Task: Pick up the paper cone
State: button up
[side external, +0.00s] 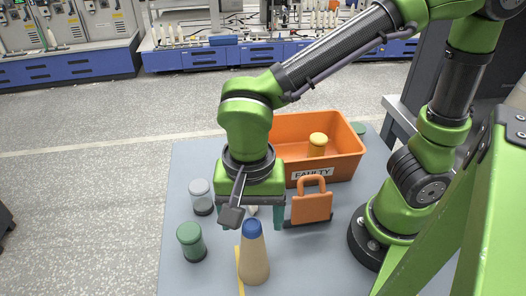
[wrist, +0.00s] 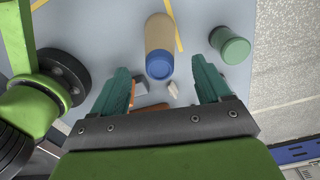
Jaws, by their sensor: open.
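The paper cone (side external: 254,265) is tan with a blue tip and appears to stand upright at the front of the table. In the wrist view, the cone (wrist: 158,34) lies ahead of the gap between my fingers, its blue tip towards me. My gripper (side external: 250,222) is open and points down, behind the cone in the side view. Its teal fingers (wrist: 160,70) are spread wide with nothing held between them. I cannot tell the exact height of the fingertips over the table.
A green-topped jar (side external: 190,241) and a clear jar (side external: 201,196) stand left of my gripper. An orange padlock-shaped piece (side external: 312,206) stands close on its right. Behind is an orange bin (side external: 345,165) marked FAULTY, with a yellow-topped item (side external: 318,143) inside. Small pale bits (wrist: 172,90) lie below my fingers.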

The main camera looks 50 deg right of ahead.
aim_at(252, 237)
notch_tip(252, 237, down, 6)
jog(key=shift+s+a+r, duration=0.1)
jog(key=shift+a+r, duration=0.05)
dwell(0.3)
grip_shut()
dwell(1.3)
